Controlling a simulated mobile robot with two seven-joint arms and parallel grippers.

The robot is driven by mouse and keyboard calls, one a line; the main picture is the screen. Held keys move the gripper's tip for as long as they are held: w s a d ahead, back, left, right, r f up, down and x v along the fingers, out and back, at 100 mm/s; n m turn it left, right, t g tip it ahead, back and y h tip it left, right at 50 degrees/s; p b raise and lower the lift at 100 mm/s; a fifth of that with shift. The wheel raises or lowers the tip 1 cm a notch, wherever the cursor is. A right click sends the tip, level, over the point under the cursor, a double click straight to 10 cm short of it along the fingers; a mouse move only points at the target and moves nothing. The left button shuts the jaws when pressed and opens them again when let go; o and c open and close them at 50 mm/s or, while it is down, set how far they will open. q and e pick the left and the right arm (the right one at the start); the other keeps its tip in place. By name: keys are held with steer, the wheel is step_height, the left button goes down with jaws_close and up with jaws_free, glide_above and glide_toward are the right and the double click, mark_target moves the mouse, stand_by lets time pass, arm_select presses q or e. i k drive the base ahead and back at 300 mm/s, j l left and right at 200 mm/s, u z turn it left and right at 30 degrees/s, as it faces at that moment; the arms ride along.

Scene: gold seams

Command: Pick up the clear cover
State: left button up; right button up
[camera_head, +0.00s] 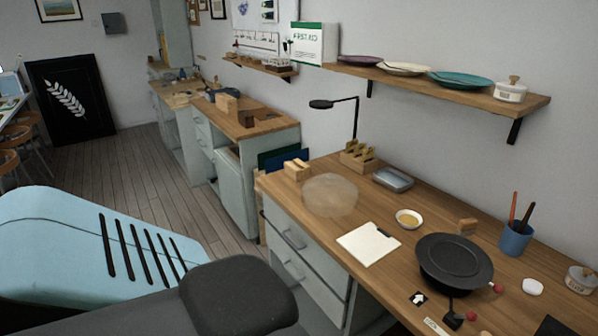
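The clear cover (330,195) is a round, see-through, low cylinder or dome. It stands on the wooden worktop (385,212), at the left part of the bench near its front edge. Nothing is touching it from above. I cannot make out anything inside it. A large light-blue and dark grey part of my own body fills the lower left of the view. Neither of my grippers shows, so their distance to the cover cannot be seen.
Near the cover are a wooden block (297,170), a slotted wooden rack (358,156), a grey tray (393,180), a small bowl (409,219) and a white board (368,245). A black turntable (454,262) and blue cup (516,239) stand right. A shelf (430,85) hangs above.

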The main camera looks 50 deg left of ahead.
mark_target(325, 196)
steer(key=u, duration=1.5)
steer(key=z, duration=0.75)
steer(key=j+z, duration=0.3)
steer(key=z, duration=0.2)
steer(key=j+z, duration=0.75)
steer(key=j, duration=0.15)
steer(key=j+z, duration=0.3)
steer(key=k+j+z, duration=0.1)
steer(key=j, duration=0.2)
steer(key=k+j+z, duration=0.1)
steer(key=j, duration=0.2)
steer(key=k+j+z, duration=0.1)
steer(key=k+j, duration=0.15)
steer(key=j, duration=0.2)
steer(key=k+j, duration=0.15)
steer(key=j, duration=0.25)
steer(key=k+j, duration=0.2)
steer(key=j, duration=0.15)
steer(key=k+j+z, duration=0.1)
steer(key=j, duration=0.3)
steer(key=k+j, duration=0.2)
steer(key=j, duration=0.15)
